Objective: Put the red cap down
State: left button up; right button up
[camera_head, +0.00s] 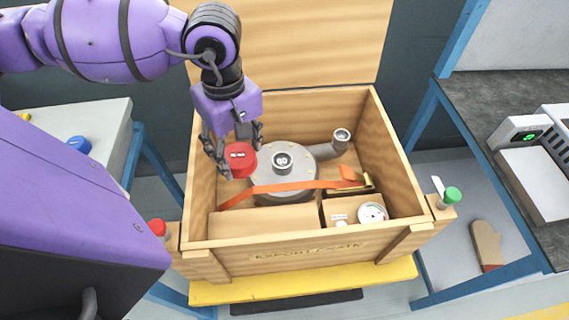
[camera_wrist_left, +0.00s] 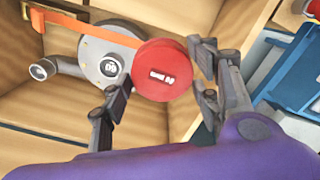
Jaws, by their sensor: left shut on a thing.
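The red cap (camera_head: 241,160) is a round red disc with a small white label on its face. My left gripper (camera_head: 233,152) is shut on it, with a finger on each side, above the left part of the open wooden crate. In the left wrist view the red cap (camera_wrist_left: 165,72) sits between the fingertips of my left gripper (camera_wrist_left: 158,75). Behind it is the grey blower (camera_wrist_left: 105,48), whose top port the cap does not cover. My right gripper is not in view.
The wooden crate (camera_head: 270,232) holds the blower (camera_head: 300,187), an orange strap (camera_head: 290,186) and a box with a gauge (camera_head: 372,212). Its lid stands open behind. A blue cap (camera_head: 78,145) lies on the left table. A dark bench (camera_head: 500,115) stands right.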

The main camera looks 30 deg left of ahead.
pick_arm(q)
jog(key=shift+w+a+f+n, duration=0.1)
jog(key=shift+w+f+n, duration=0.1)
jog(key=shift+n, duration=0.1)
jog(key=w+f, duration=0.2)
jog(key=w, duration=0.2)
jog(key=w+d+f, duration=0.1)
jog(key=w+f, duration=0.2)
jog(key=w, duration=0.1)
jog(key=w+d+f, duration=0.1)
jog(key=w+f, duration=0.2)
jog(key=w, duration=0.1)
jog(key=shift+w+d+f+p, duration=0.1)
jog(key=shift+d+f+p, duration=0.05)
jog(key=shift+p, duration=0.15)
jog(key=shift+w+d+f, duration=0.1)
jog(key=shift+w+f, duration=0.45)
jog(key=shift+f, duration=0.2)
notch_tip(320, 180, down, 3)
jog(key=shift+r, duration=0.1)
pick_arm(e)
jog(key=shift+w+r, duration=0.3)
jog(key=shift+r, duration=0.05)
